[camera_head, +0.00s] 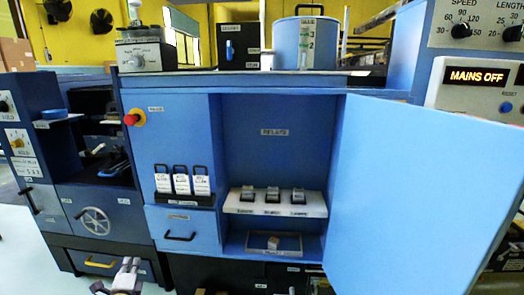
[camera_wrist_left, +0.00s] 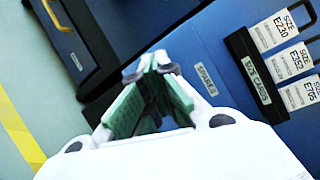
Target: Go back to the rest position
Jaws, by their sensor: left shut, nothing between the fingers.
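My left gripper (camera_head: 127,268) shows at the bottom left of the head view, low in front of the blue cabinet. In the left wrist view its green-padded fingers (camera_wrist_left: 154,62) meet at the tips, with nothing between them. It touches nothing that I can make out. My right gripper is not in the head view.
The cabinet's large blue door (camera_head: 425,185) stands open at right. Inside, a white shelf (camera_head: 275,208) holds several small relays. Size cards (camera_head: 181,184) hang on the left panel, above a drawer (camera_head: 180,228) with a black handle. Pale floor (camera_head: 22,255) is clear at lower left.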

